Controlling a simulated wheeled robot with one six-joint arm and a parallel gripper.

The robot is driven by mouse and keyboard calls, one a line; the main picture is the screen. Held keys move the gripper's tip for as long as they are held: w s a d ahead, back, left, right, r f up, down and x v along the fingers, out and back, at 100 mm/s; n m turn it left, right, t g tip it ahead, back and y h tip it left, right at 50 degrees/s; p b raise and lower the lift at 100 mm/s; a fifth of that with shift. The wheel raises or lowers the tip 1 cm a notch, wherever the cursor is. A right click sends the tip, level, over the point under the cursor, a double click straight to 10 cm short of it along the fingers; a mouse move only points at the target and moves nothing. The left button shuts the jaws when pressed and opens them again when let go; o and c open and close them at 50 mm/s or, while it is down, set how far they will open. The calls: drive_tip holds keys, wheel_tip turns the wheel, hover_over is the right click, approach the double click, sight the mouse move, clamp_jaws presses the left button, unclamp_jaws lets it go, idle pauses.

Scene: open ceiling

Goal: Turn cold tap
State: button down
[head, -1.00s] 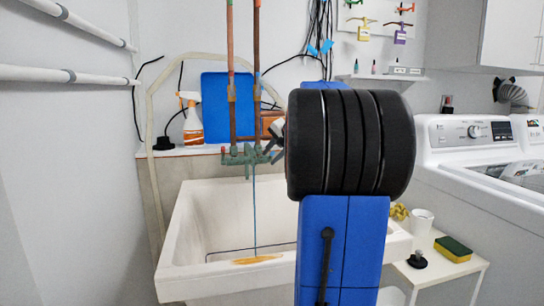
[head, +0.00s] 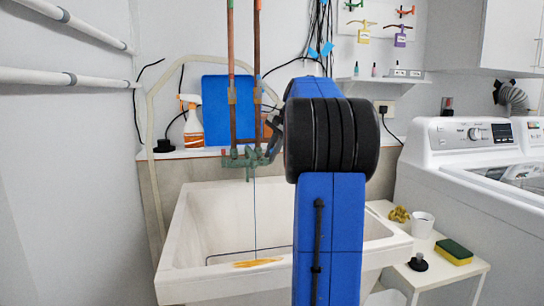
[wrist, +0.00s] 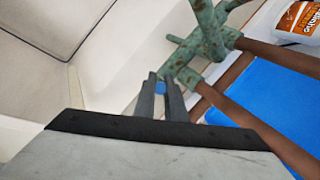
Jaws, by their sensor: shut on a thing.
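The green, corroded tap (head: 248,160) sits at the foot of two copper pipes above the white sink; it also shows in the wrist view (wrist: 205,40). A thin blue line of water (head: 255,220) hangs from its spout into the sink. My gripper (head: 274,140) is at the right end of the tap, partly hidden by my arm. In the wrist view my gripper (wrist: 162,92) is shut on the small blue cold tap handle (wrist: 160,86), mostly hidden between the fingers.
The white sink (head: 180,245) lies below, with an orange stain inside. A spray bottle (head: 193,122) and a blue panel (head: 215,105) stand behind the tap. A small table with a cup (head: 422,225) and sponge (head: 453,251) stands right, before a washer (head: 450,160).

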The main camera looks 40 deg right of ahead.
idle(0.3)
drive_tip(key=c, duration=1.8)
unclamp_jaws()
drive_tip(key=shift+r, duration=0.15)
drive_tip(key=v, duration=1.7)
drive_tip(key=shift+w+d+r, duration=0.15)
